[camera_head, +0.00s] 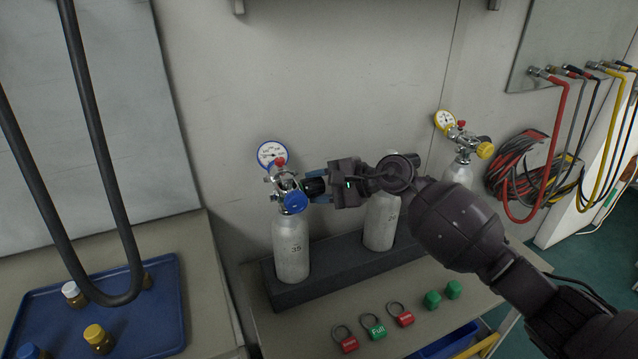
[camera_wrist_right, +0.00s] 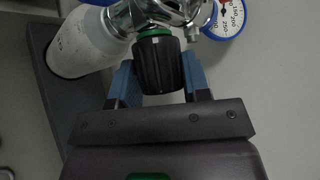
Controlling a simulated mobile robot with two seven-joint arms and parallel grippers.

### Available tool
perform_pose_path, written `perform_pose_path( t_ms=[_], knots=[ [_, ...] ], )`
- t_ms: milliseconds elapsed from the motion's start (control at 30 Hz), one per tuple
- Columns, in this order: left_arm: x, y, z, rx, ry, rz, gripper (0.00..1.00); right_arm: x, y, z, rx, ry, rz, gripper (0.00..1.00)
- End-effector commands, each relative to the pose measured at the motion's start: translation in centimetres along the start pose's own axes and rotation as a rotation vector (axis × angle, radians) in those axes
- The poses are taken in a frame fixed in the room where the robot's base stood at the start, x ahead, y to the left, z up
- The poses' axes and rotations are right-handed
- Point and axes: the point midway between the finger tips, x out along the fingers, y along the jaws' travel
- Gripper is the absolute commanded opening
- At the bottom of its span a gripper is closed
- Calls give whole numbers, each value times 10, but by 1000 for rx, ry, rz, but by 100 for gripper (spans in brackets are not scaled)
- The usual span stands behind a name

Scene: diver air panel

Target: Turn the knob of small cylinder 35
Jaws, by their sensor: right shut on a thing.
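Small cylinder 35 (camera_head: 291,250) is a pale grey bottle standing upright in a dark rack, with a chrome valve, a blue cap and a blue-rimmed gauge (camera_head: 272,154) on top. Its black knob (camera_head: 314,187) points right. My right gripper (camera_head: 318,186) reaches in from the right and is shut on this knob. In the right wrist view the ribbed black knob (camera_wrist_right: 160,66) with a green collar sits between the blue fingers, and the cylinder (camera_wrist_right: 84,44) shows at upper left. My left gripper is not in view.
A second cylinder (camera_head: 380,222) stands in the dark rack (camera_head: 335,265), partly behind my right arm. Another with a yellow gauge (camera_head: 445,121) stands farther right. A blue tray (camera_head: 150,325) with small bottles is at left.

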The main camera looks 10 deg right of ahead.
Motion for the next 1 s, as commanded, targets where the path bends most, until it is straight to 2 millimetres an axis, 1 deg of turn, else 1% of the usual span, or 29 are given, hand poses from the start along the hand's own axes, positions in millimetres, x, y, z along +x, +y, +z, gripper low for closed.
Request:
perform_pose_path(
  t_ms=[33,400,900,933,1000],
  knots=[
    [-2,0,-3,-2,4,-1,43,-1,-4,2,17,2,21,20],
    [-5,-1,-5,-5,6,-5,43,0,0,1,132,5,131,20],
    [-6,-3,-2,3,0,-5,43,1,0,1,147,4,144,20],
    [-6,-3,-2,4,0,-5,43,1,0,1,147,4,144,46],
    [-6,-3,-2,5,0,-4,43,1,0,1,146,4,144,57]
  ],
)
